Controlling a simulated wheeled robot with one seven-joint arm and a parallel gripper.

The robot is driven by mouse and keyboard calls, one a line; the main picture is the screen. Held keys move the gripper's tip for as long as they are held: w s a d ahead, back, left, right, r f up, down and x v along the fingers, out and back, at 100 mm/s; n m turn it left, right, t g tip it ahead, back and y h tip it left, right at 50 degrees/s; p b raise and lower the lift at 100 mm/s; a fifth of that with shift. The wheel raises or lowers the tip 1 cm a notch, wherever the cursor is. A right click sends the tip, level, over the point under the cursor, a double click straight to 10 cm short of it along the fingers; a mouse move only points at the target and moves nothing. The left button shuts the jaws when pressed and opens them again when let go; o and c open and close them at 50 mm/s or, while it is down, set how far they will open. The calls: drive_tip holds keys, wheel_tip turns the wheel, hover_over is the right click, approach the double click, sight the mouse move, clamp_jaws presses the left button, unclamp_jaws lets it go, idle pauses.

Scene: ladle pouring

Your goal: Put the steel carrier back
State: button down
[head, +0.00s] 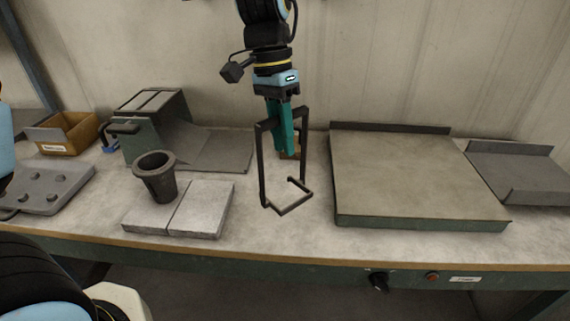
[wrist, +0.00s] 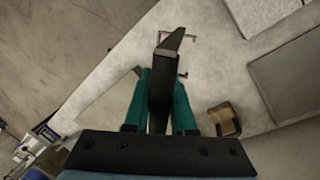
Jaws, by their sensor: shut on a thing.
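The steel carrier (head: 262,168) is a dark open frame with two long side bars and a squared lower loop. It hangs roughly upright over the middle of the bench in the head view. My gripper (head: 284,150) has teal fingers pointing down and is shut on the carrier's top bar. In the wrist view the dark bar of the carrier (wrist: 162,95) lies between the fingers of my gripper (wrist: 161,100). I cannot tell whether the lower loop touches the bench (head: 270,226).
A dark crucible (head: 157,182) stands on pale slabs (head: 205,212) to the left. Behind are a green machine (head: 150,140) and a brown box (head: 85,128). A wide tray (head: 415,185) lies right. A small brown holder (wrist: 225,120) sits behind my gripper.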

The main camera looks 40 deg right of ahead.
drive_tip(key=shift+w+p+x, duration=0.25)
drive_tip(key=shift+x, duration=0.95)
drive_tip(key=shift+w+p+x, duration=0.2)
drive_tip(key=shift+w+x, duration=0.05)
drive_tip(key=shift+x, duration=1)
drive_tip(key=shift+f, duration=0.15)
drive_tip(key=shift+f, duration=0.15)
drive_tip(key=c, duration=0.8)
unclamp_jaws()
drive_tip(key=shift+o, duration=0.2)
